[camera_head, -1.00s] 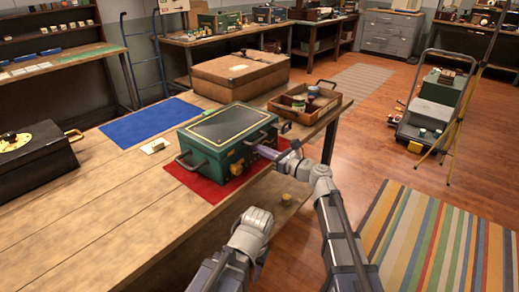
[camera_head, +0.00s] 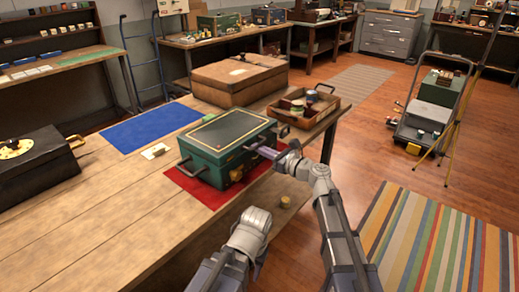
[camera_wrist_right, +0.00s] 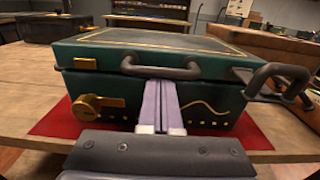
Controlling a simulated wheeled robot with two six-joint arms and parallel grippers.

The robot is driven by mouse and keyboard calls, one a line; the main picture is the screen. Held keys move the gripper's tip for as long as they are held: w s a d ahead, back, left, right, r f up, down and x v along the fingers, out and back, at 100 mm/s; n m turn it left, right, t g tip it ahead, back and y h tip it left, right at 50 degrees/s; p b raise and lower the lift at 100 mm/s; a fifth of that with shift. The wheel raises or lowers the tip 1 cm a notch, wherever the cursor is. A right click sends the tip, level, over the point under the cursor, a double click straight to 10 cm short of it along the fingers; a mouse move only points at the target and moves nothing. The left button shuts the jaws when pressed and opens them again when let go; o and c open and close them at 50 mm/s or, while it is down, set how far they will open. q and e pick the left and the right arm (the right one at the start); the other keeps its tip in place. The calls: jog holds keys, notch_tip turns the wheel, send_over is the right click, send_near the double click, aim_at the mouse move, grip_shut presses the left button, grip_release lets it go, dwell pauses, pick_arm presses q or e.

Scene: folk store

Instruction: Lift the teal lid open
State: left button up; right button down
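The teal box (camera_head: 212,167) stands on a red mat (camera_head: 203,190) on the wooden table. Its teal lid (camera_head: 228,129), dark on top with a gold border line, lies down on the box. In the right wrist view the lid (camera_wrist_right: 225,68) has a dark front handle (camera_wrist_right: 160,70). My right gripper (camera_head: 262,152) is at the front of the box. In the wrist view its lavender fingers (camera_wrist_right: 160,92) are together, with their tips just below the handle and nothing visible between them. Contact with the handle is unclear. My left gripper is not visible; only part of that arm shows.
A brown case (camera_head: 238,80) and an open wooden tray (camera_head: 306,108) stand behind the box. A black box (camera_head: 35,165) is at the left. A blue mat (camera_head: 150,126) and a small pale card (camera_head: 155,151) lie nearby. The table's front left is clear.

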jog(key=shift+r+p, duration=1.3)
jog(key=shift+w+a+r+p, duration=0.1)
jog(key=shift+a+r+p, duration=0.05)
jog(key=shift+r+p, duration=1.15)
jog(key=shift+r, duration=0.15)
jog(key=shift+w+a+r+p, duration=0.1)
jog(key=shift+a+r+p, duration=0.05)
jog(key=shift+r+p, duration=0.45)
jog(key=shift+w+a+r+p, duration=0.1)
jog(key=shift+r+p, duration=0.4)
jog(key=shift+p, duration=0.15)
jog(key=shift+r, duration=0.1)
